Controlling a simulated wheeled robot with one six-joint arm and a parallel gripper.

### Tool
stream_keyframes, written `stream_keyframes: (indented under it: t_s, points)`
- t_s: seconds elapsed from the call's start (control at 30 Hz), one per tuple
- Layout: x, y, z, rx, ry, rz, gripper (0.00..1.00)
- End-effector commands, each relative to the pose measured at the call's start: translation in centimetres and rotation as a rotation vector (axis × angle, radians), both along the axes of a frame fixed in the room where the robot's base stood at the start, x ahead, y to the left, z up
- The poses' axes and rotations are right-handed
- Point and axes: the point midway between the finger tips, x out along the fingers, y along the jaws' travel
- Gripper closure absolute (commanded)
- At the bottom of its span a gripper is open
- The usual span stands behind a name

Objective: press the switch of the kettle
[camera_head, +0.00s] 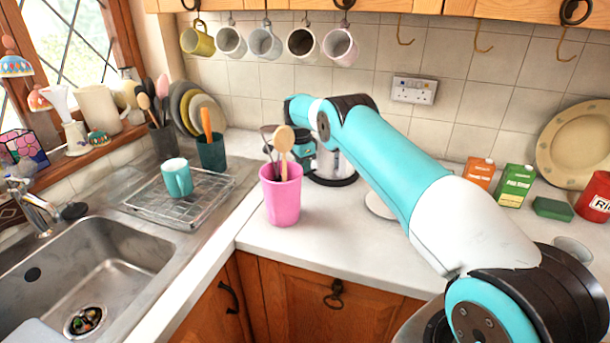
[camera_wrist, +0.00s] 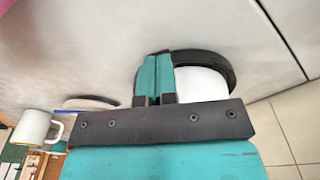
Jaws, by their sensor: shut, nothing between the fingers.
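The kettle (camera_head: 341,167) stands on the counter near the tiled back wall in the head view. It has a pale body and a dark round base, and is partly hidden behind my arm and the pink utensil pot. In the wrist view the kettle (camera_wrist: 203,84) shows as a white body with a black rim. My gripper (camera_wrist: 157,68) is shut and empty, its teal fingers overlapping the kettle's edge in the picture. I cannot tell whether they touch it. The switch cannot be made out.
A pink pot (camera_head: 282,196) with wooden utensils stands in front of the kettle. Mugs (camera_head: 265,43) hang above. Cartons (camera_head: 515,185), a green sponge (camera_head: 553,208) and a red tin (camera_head: 596,196) stand right. A dish rack (camera_head: 150,205) and sink are left. The front counter is clear.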

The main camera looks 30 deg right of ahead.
Motion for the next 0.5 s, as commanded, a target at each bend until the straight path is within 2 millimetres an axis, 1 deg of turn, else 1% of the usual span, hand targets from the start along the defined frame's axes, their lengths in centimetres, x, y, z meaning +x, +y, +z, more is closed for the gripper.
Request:
stream_keyframes:
  t_s: [0.13, 0.23, 0.4, 0.43, 0.5]
  points:
    - [0.0, 0.0, 0.0, 0.0, 0.0, 0.0, 1.0]
    - [0.0, 0.0, -0.4, 0.0, 0.0, 0.0, 1.0]
    - [0.0, 0.0, -2.3, 0.0, 0.001, 0.0, 1.0]
    - [0.0, 0.0, -1.6, 0.0, 0.0, 0.0, 1.0]
    - [0.0, 0.0, -1.6, 0.0, 0.001, 0.0, 1.0]
